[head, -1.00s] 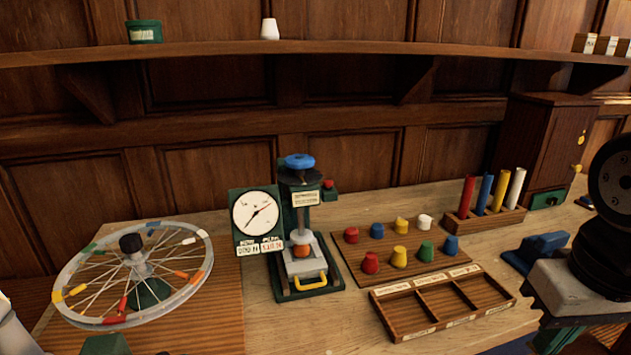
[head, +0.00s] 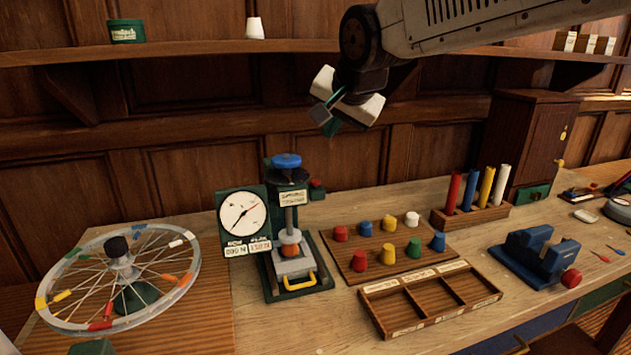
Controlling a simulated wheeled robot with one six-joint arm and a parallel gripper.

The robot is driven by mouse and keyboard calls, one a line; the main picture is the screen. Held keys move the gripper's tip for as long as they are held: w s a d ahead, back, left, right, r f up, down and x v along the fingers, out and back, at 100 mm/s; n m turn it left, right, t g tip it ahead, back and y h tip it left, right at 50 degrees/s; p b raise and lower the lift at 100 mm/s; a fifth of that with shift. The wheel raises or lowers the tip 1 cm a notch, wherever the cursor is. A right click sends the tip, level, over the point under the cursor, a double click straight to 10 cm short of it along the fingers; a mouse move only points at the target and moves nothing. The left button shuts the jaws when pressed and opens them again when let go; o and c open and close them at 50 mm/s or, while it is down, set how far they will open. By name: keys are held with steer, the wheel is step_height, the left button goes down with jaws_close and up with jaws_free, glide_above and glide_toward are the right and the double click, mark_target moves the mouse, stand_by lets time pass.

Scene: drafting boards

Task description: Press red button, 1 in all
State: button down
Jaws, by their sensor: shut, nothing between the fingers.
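The red button (head: 317,183) is a small red cap on a green bracket at the right side of a green press (head: 289,205). The press has a blue knob on top and a round white dial at its left. My gripper (head: 329,122) hangs from my arm at the top middle, in the air above the button and apart from it. Its fingers are shut and empty.
A board of coloured pegs (head: 348,268) and a divided wooden tray (head: 375,312) stand right of the press. A spoked wheel (head: 75,318) stands at the left. A rack of coloured tubes (head: 471,217) and a blue vise (head: 537,258) are at the right. A shelf (head: 215,52) runs behind.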

mark_target(315, 184)
steer(key=a, duration=0.1)
steer(key=w, duration=0.1)
steer(key=a, duration=0.1)
steer(key=shift+w+a+r+t, duration=0.25)
steer(key=shift+a+r+t, duration=0.05)
steer(key=shift+r, duration=0.05)
steer(key=shift+f, duration=0.15)
steer(key=shift+f, duration=4.3)
steer(key=shift+f, duration=0.1)
steer(key=shift+f, duration=0.3)
steer(key=shift+f, duration=0.1)
